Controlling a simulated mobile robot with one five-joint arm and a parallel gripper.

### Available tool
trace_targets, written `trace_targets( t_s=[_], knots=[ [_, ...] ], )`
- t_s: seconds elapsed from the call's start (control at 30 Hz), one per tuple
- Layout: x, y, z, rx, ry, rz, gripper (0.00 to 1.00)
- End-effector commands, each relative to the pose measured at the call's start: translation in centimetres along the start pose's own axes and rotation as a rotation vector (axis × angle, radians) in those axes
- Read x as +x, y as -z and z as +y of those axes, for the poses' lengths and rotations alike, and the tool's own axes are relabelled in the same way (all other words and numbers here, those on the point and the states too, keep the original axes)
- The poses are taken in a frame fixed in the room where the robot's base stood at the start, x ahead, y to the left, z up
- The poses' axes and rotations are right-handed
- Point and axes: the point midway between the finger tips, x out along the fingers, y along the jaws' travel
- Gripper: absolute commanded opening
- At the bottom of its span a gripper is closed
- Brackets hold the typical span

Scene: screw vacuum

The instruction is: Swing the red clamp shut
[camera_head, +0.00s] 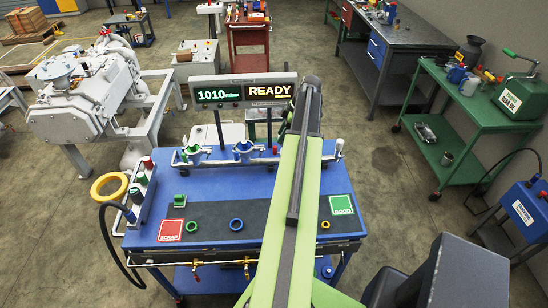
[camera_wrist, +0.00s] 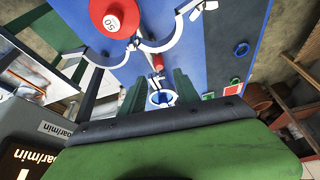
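In the wrist view a small red cylindrical piece (camera_wrist: 158,62), which looks like the red clamp's handle, lies just beyond my fingertips, by a white curved bracket (camera_wrist: 150,46). A small red piece (camera_head: 275,150) also shows in the head view on the white rail, left of my arm. My gripper (camera_wrist: 157,80) has two dark green fingers, spread apart, with a blue and white ring-shaped part (camera_wrist: 162,98) showing between them. I cannot tell whether a finger touches the red piece. My arm hides much of the rail's right part in the head view.
A red disc marked 50 (camera_wrist: 113,17) is near the bracket. The blue bench (camera_head: 200,185) carries blue rings, a red SCRAP pad (camera_head: 170,230) and a green GOOD pad (camera_head: 341,205). A display (camera_head: 245,92) reading 1010 mbar and READY stands behind.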

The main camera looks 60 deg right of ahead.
Motion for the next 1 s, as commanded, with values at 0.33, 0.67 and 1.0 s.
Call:
trace_targets(
  t_s=[0.33, 0.67, 1.0],
  knots=[
    [7.8, -0.3, 0.0, 0.001, -0.001, 0.0, 0.38],
    [8.0, -0.1, 0.0, 0.002, -0.001, 0.0, 0.38],
    [8.0, -0.1, 0.0, 0.003, -0.001, 0.0, 0.0]
  ],
)
